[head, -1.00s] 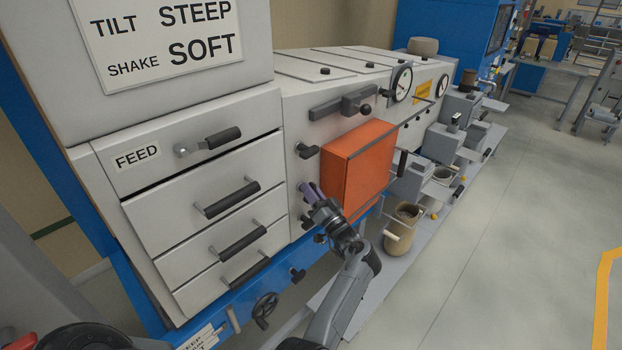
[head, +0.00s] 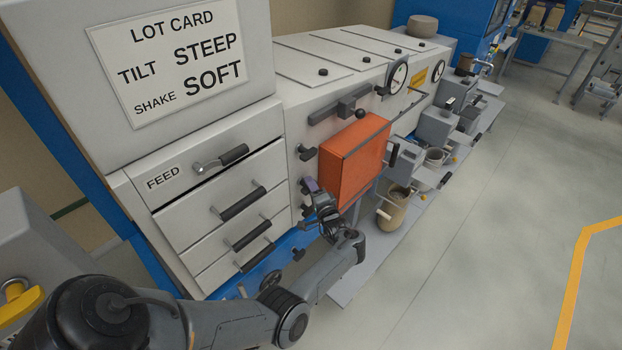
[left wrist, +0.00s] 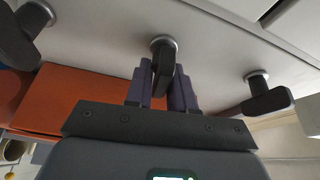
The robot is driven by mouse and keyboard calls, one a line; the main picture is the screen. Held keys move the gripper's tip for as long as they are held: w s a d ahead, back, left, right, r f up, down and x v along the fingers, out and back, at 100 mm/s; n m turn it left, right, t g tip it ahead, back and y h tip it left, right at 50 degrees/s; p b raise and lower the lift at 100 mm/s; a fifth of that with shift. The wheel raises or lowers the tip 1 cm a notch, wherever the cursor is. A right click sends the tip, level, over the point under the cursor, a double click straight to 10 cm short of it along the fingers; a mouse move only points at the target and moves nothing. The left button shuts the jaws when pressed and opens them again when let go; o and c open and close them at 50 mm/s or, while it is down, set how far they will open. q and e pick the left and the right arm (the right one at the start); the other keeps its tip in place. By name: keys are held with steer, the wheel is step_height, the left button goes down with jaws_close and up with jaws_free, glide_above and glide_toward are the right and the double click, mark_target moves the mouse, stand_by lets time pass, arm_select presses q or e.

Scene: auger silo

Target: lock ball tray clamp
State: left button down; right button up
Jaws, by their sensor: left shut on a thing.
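My left gripper (head: 312,188) is at the pale machine front, just left of the orange box (head: 352,160). In the left wrist view its two purple fingers (left wrist: 162,85) stand on either side of a black clamp handle (left wrist: 164,72) on a round metal base, and are shut on it. Another black handle (left wrist: 268,94) is to the right of the fingers and one (left wrist: 22,32) to the left. In the head view a black clamp handle (head: 305,153) sits above the gripper. The held handle is mostly hidden there by the fingers. I cannot tell which part is the ball tray.
Drawers with dark bar handles (head: 238,203) and a FEED lever (head: 222,158) lie left of the gripper. A lot card (head: 170,60) is above. A tan jug (head: 394,207) stands below right of the orange box. The floor at right is clear.

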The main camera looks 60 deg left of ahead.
arm_select(q)
steer(key=shift+m+h+p, duration=0.3)
steer(key=shift+m+p, duration=0.5)
steer(key=shift+m, duration=0.1)
steer(key=c, duration=1.2)
jaws_free()
steer(key=shift+o, duration=0.2)
steer(key=shift+d+f, duration=0.1)
steer(key=s+d, duration=0.1)
steer(key=d, duration=0.9)
steer(key=shift+s+d, duration=0.2)
steer(key=shift+d, duration=0.1)
